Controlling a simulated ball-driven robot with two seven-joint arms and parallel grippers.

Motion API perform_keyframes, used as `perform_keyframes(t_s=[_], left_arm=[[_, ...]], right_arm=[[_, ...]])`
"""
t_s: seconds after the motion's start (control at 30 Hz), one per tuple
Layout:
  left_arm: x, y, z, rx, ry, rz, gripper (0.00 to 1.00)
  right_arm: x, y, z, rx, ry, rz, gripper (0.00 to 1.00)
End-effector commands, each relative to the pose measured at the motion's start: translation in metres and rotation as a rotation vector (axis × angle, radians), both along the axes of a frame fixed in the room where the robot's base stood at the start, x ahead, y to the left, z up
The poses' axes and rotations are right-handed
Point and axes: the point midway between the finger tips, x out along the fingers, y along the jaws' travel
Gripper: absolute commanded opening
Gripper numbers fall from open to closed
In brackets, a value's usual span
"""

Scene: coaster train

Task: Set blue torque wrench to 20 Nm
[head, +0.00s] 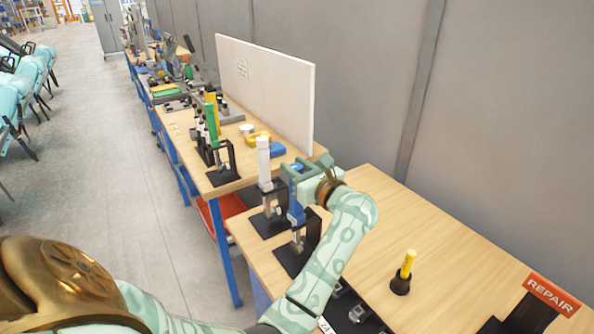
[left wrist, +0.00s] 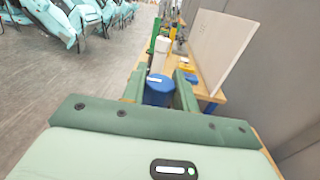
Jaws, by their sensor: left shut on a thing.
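The blue torque wrench (head: 296,211) stands upright at a black stand (head: 290,262) on the near wooden table. My left gripper (head: 296,175) is at its upper end, shut on it. In the left wrist view the round blue end of the wrench (left wrist: 158,90) sits between the two green fingers of my left gripper (left wrist: 158,94). A setting scale cannot be read in either view. A white wrench (head: 263,160) stands upright in its own black stand just left of the blue one. My right gripper is not in view.
A yellow-handled tool (head: 407,264) stands in a black holder on the near table (head: 440,245). A red REPAIR sign (head: 551,294) is at the lower right. Green and yellow upright tools (head: 212,115) and a white panel (head: 265,90) are on the farther table.

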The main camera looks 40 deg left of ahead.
Motion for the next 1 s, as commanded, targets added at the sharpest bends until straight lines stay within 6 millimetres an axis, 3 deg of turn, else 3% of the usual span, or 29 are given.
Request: perform_keyframes(t_s=[0.57, 0.6, 0.67, 1.0], left_arm=[[-0.0002, 0.0006, 0.0006, 0.002, 0.001, 0.008, 0.06], [-0.0002, 0.0006, 0.0007, 0.002, 0.001, 0.008, 0.38], [-0.0002, 0.0007, 0.0006, 0.002, 0.001, 0.008, 0.51], [0.0003, -0.0008, -0.0002, 0.000, 0.000, 0.007, 0.51]], right_arm=[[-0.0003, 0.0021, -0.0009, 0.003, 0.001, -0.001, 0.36], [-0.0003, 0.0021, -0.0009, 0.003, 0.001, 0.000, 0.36], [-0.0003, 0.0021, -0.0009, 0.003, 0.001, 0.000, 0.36], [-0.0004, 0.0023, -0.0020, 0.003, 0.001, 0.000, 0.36]])
